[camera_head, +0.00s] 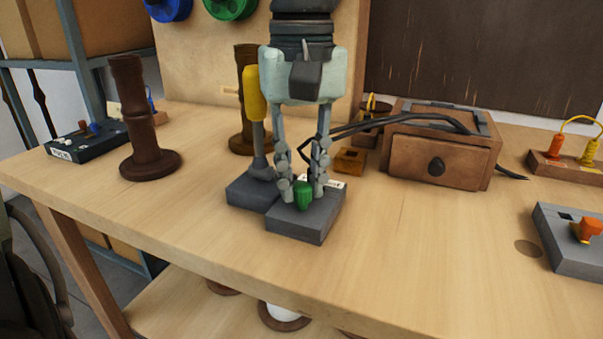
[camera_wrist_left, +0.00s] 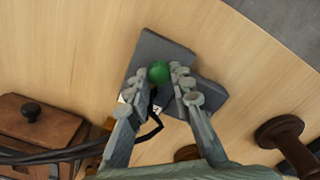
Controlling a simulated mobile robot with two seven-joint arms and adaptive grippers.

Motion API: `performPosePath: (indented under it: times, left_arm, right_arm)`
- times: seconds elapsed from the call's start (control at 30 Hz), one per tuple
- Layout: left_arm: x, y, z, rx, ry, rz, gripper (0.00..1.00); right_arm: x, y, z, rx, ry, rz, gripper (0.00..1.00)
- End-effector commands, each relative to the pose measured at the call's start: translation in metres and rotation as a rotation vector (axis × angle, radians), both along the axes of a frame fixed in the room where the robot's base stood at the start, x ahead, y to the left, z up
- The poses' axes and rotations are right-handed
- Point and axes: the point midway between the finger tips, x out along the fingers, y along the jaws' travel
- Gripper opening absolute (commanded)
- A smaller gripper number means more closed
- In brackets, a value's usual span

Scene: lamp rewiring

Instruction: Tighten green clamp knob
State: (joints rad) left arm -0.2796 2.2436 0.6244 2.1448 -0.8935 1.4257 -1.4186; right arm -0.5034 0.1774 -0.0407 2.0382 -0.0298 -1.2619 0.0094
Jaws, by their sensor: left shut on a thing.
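The green clamp knob (camera_head: 303,195) stands on a dark grey block (camera_head: 300,228) near the middle of the table. My left gripper (camera_head: 305,190) points straight down over it, with its fingers on either side of the knob, shut on it. In the left wrist view the green knob (camera_wrist_left: 159,72) sits between the fingertips (camera_wrist_left: 160,80), on the grey block (camera_wrist_left: 155,48). A white label shows partly behind the fingers. My right gripper is in neither view.
A yellow-handled lever (camera_head: 255,95) stands on the adjoining grey block. A wooden box (camera_head: 440,150) with a black cable is behind right. A brown spindle (camera_head: 132,125) stands left. A grey block with an orange knob (camera_head: 586,229) lies right. The table front is clear.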

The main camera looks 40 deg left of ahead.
Motion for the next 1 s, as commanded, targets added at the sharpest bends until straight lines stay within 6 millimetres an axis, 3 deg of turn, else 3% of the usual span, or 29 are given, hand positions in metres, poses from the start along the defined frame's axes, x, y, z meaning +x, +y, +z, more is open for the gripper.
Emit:
performPosePath:
  times: [0.03,0.2,0.57,0.67,1.0]
  left_arm:
    - [0.000,0.000,0.000,-0.001,-0.001,-0.001,0.23]
    - [0.000,0.000,0.000,0.000,0.000,0.000,0.43]
    - [0.000,0.000,0.005,0.001,-0.002,0.001,0.43]
    - [0.001,0.000,0.018,0.001,-0.003,0.003,0.43]
    - [0.001,0.000,0.089,0.000,-0.004,0.002,0.43]
  right_arm:
    - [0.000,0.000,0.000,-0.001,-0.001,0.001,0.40]
    - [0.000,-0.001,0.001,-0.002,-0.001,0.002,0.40]
    - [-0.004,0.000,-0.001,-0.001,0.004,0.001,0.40]
    - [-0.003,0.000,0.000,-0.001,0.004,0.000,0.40]
    - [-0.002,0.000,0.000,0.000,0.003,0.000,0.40]
